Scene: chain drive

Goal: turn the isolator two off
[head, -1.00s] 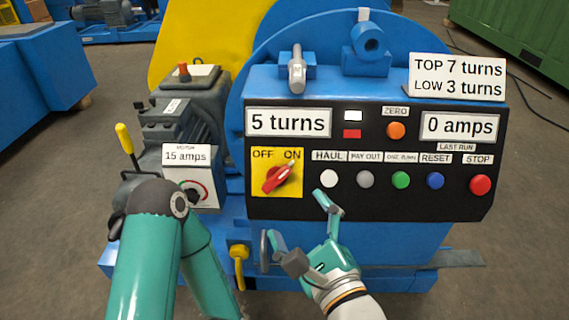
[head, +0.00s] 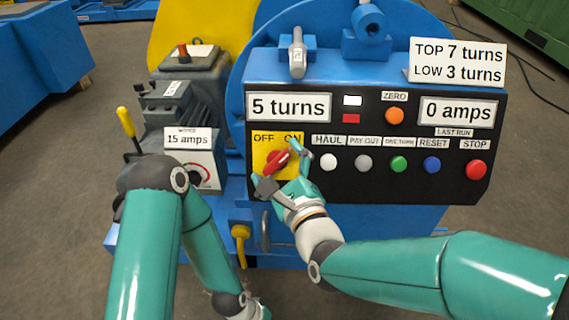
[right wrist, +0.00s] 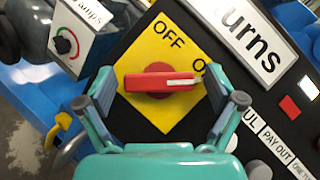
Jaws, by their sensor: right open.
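The isolator is a red rotary handle (head: 277,162) on a yellow plate (head: 262,144) marked OFF and ON. No number shows on it. The handle points up and right, at ON. In the right wrist view the red handle (right wrist: 160,81) lies level with its white-marked end to the right, towards the partly covered ON. My right gripper (head: 280,166) is open, with one finger on each side of the handle; in the wrist view (right wrist: 161,88) gaps show between fingers and handle. My left gripper (head: 243,306) is low at the bottom edge, its fingers not clear.
A row of buttons, from HAUL (head: 328,162) to the red STOP (head: 476,170), lies right of the isolator. Displays read 5 turns (head: 289,107) and 0 amps (head: 457,112). A motor box reading 15 amps (head: 188,139) and a yellow-knobbed lever (head: 126,122) stand left.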

